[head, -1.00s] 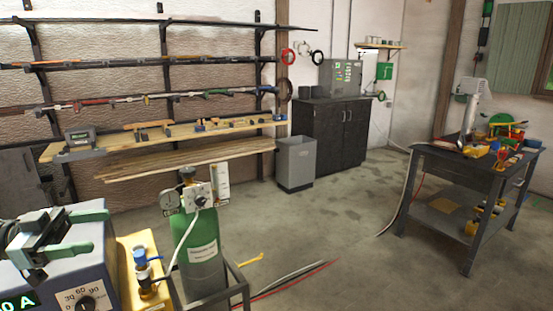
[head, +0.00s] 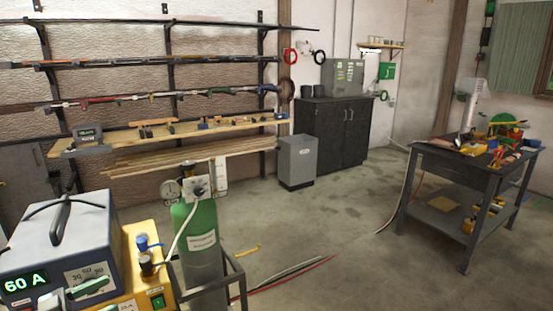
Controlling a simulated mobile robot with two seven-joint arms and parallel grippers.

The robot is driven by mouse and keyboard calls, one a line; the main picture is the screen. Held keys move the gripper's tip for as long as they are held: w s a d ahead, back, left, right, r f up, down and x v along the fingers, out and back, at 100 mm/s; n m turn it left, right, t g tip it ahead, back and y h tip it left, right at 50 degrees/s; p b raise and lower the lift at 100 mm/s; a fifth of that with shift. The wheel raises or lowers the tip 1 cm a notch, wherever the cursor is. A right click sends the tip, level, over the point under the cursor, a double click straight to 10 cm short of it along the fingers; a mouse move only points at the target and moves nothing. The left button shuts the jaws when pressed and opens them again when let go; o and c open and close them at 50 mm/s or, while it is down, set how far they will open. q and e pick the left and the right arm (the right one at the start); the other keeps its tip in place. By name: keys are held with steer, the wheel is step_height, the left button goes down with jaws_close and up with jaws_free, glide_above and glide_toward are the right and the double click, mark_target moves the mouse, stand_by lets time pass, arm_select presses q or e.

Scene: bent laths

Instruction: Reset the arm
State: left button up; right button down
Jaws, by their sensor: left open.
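My right gripper is not in view.
A yellow unit (head: 130,262) stands beside the machine, then a green gas cylinder (head: 202,240) in a dark frame. Cables (head: 290,275) lie on the floor. A grey bin (head: 297,162), a dark cabinet (head: 335,130) and a workbench (head: 470,175) stand beyond.

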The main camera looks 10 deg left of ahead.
arm_select(q)
steer(key=s+d+f+n+g+y, duration=0.1)
steer(key=s+d+f+n+y, duration=0.3)
steer(key=f, duration=0.7)
steer(key=s+d+f+n+y, duration=0.2)
steer(key=s+d+f+y, duration=0.4)
steer(key=f, duration=0.6)
steer(key=s+d+f+g, duration=0.1)
steer(key=s+d+f, duration=0.1)
steer(key=d, duration=0.3)
steer(key=s+d+f+g, duration=0.2)
steer(key=s+d+f, duration=0.1)
steer(key=s+d, duration=0.2)
steer(key=s+d+f+g+h, duration=0.1)
steer(key=s+d+f+g, duration=0.1)
steer(key=d, duration=0.4)
steer(key=shift+s+f, duration=0.55)
steer(key=shift+s, duration=0.3)
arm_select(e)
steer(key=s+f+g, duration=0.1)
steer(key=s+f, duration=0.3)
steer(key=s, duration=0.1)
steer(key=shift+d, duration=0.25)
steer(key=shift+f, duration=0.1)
